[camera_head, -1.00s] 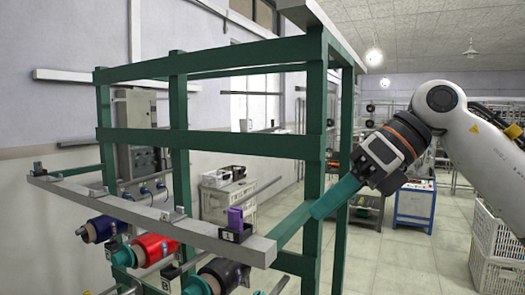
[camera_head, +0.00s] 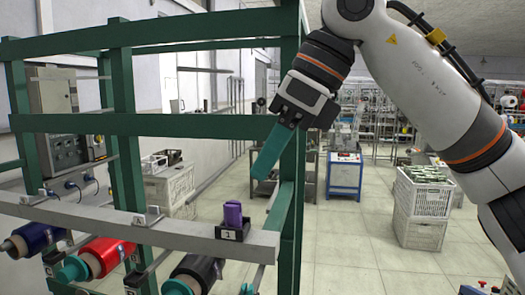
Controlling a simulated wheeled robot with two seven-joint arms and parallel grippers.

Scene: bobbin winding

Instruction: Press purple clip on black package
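The purple clip (camera_head: 232,214) stands upright in a small black holder (camera_head: 233,231) marked "1" on the grey rail of the green rack. The black package (camera_head: 203,268), a dark spool with a teal core end, hangs below the rail to the left of the clip and is partly cut by the lower edge. My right gripper (camera_head: 261,172) points down and left, above and to the right of the clip, apart from it. Its teal fingers overlap in this view, so I cannot tell whether they are open. My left gripper is not in view.
The rack's green post (camera_head: 292,150) stands close beside my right gripper, and a green crossbar (camera_head: 190,123) runs to its left. A red spool (camera_head: 107,256) and a blue spool (camera_head: 38,237) hang further left. Open floor (camera_head: 365,235) lies at the right.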

